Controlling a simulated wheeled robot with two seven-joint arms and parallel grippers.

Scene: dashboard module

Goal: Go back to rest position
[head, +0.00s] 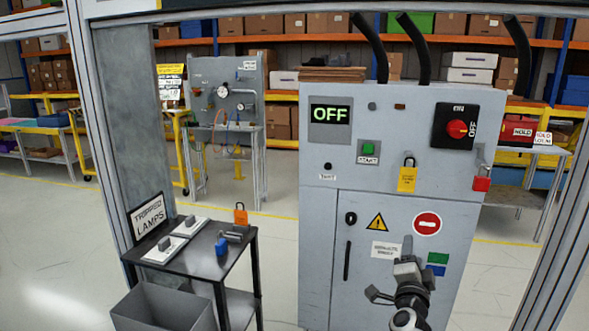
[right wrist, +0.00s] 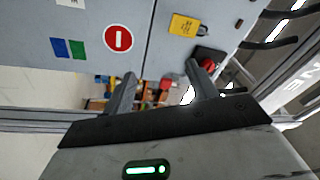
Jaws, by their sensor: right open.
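My right gripper (head: 391,270) is in front of the lower door of the grey control cabinet (head: 320,240), below the round red-and-white sign. It is open, and nothing shows between its fingers. In the right wrist view the two dark fingers of the gripper (right wrist: 161,72) stand apart, with the cabinet front (right wrist: 180,20) beyond them. I cannot tell the exact gap to the door. My left gripper is not in view.
A black side table (head: 205,268) and grey bin (head: 160,308) stand left. Frame posts flank the cabinet.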

